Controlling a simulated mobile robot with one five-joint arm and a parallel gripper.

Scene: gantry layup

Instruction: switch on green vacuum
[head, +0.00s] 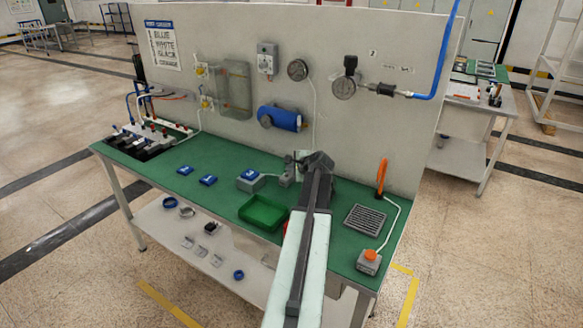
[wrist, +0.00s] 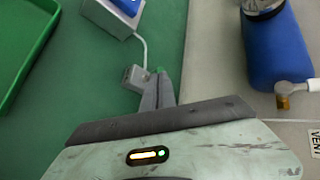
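I cannot pick out a part clearly marked as a green vacuum. A small grey block (head: 287,174) on a cable sits on the green bench top, and it also shows in the wrist view (wrist: 134,76). My gripper (head: 303,157) is just beside it, over the bench near the wall panel. In the wrist view the grey finger tips (wrist: 158,90) lie close to the block, with a small green spot at their end. Contact and finger gap are unclear. A grey box with a blue top (head: 250,179) stands left of the block.
A green tray (head: 263,212) lies in front of the block. A blue cylinder (head: 284,119) and gauges (head: 343,87) are on the wall panel (head: 215,40). A grey grille (head: 365,219), an orange upright (head: 382,175) and an orange-topped box (head: 369,262) are at right.

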